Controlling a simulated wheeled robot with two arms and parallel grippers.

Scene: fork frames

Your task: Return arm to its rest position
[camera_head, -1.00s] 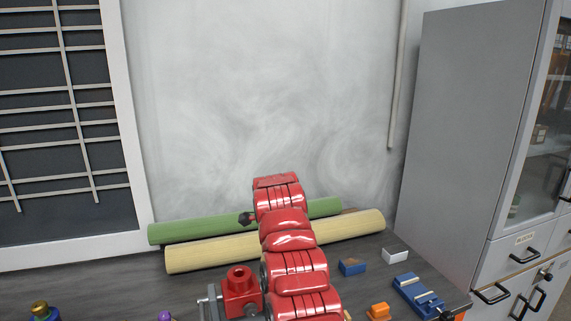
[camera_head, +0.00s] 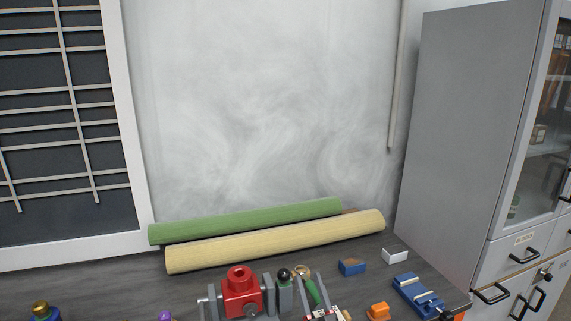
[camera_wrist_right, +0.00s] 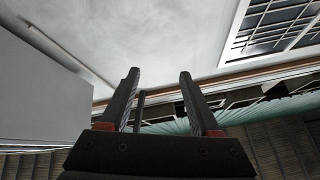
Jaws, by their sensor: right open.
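My right gripper (camera_head: 309,277) shows at the bottom middle of the head view, low in front of the workbench (camera_head: 130,285). Its two grey fingers point up and stand apart. A green-handled item (camera_head: 313,292) shows between the fingers in the picture; it appears to lie on the bench behind them. In the right wrist view the gripper (camera_wrist_right: 158,75) is open, with nothing held between its fingers, and faces the wall and ceiling. The rest of my right arm is below the head view. My left gripper is in neither view.
A red vice (camera_head: 240,290) stands left of the gripper. A blue block (camera_head: 352,267), white block (camera_head: 395,255), orange item (camera_head: 378,311) and blue tool (camera_head: 417,295) lie to its right. Green (camera_head: 245,220) and cream (camera_head: 275,241) rolls lie behind. A grey cabinet (camera_head: 460,130) stands right.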

